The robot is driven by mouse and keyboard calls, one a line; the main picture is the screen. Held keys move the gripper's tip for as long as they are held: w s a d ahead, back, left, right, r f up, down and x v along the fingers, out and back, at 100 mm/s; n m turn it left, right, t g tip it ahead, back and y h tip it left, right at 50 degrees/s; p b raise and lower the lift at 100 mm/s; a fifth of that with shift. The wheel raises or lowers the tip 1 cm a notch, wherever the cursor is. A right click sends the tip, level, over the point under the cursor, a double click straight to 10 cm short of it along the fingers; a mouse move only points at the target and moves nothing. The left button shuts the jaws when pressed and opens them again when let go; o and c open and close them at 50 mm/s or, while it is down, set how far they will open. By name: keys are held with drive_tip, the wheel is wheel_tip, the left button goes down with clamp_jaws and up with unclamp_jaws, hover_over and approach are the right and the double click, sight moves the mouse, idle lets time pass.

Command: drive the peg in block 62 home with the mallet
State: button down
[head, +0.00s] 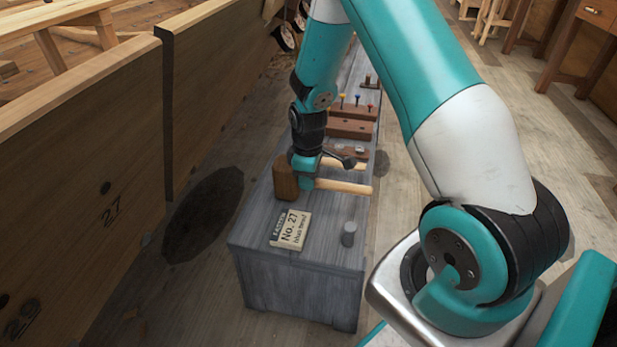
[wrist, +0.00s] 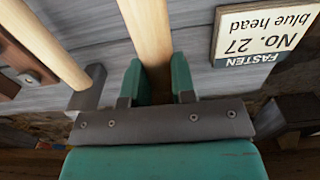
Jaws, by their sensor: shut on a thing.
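My gripper (head: 306,180) is low over the near end of the grey bench, its fingers (wrist: 158,80) shut on a pale wooden handle (wrist: 148,30). In the head view this handle (head: 345,187) points right, and a brown block-shaped mallet head (head: 285,178) shows on the left side of the gripper. A second pale handle (head: 345,163) lies parallel just beyond; it shows at left in the wrist view (wrist: 45,45). Whether the held mallet touches the bench is unclear. No block marked 62 or its peg can be made out.
The grey bench (head: 295,290) carries a card (head: 290,229) reading "FASTEN No. 27 blue head", a small grey cylinder (head: 349,233) and brown blocks (head: 350,129), with coloured pins farther back. A plank hull wall (head: 80,190) marked 27 and 29 stands left. Floor is open right.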

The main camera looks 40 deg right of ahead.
wheel_tip(320, 180, up, 8)
drive_tip(key=p, duration=0.7)
drive_tip(key=shift+r, duration=0.1)
drive_tip(key=c, duration=1.8)
unclamp_jaws()
clamp_jaws()
